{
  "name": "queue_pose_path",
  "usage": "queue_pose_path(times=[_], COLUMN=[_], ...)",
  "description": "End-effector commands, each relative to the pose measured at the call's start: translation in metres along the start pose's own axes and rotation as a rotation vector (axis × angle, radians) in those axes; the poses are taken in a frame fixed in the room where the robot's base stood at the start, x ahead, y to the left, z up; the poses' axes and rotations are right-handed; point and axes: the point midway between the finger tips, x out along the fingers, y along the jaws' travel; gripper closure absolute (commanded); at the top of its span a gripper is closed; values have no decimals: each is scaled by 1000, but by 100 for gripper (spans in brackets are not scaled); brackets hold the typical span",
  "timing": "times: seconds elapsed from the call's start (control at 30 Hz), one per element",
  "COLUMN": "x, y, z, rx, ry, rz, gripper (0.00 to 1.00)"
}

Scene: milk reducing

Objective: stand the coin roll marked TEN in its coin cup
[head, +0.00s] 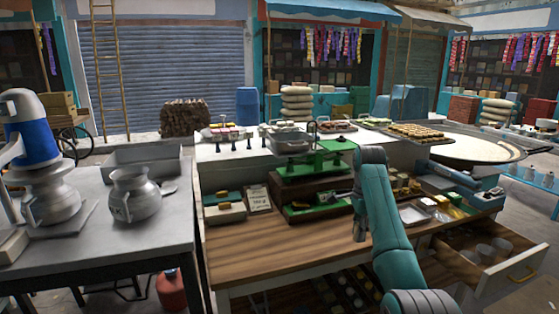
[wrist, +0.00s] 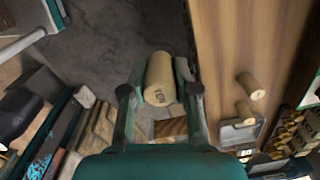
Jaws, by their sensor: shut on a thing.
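In the wrist view my gripper (wrist: 160,90) is shut on a tan coin roll (wrist: 159,70), with one finger on each side. The roll's near end faces the camera and bears dark lettering that appears to read TEN, turned in the picture. The far end of the roll points away over a grey floor. In the head view my teal arm reaches over the right part of the wooden counter; the held roll cannot be made out there. Several grey cups (head: 481,252) stand in the open drawer at the right; their markings are too small to read.
The wooden counter (head: 270,252) has bare room at its front left. A green scale (head: 315,165) stands behind. The open drawer (head: 480,270) juts out at the right. Two more tan rolls (wrist: 250,85) show right of my gripper in the wrist view. A grey table (head: 100,245) stands left.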

Motion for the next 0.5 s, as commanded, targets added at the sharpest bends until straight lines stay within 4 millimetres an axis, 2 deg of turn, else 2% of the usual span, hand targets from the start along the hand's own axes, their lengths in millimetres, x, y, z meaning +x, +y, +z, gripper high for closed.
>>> queue_pose_path(times=[0.33, 0.5], x=[46, 81], y=[10, 20], z=[6, 10], rx=[-123, -218], ry=[-1, -1], rz=[3, 4], gripper=[100, 100])
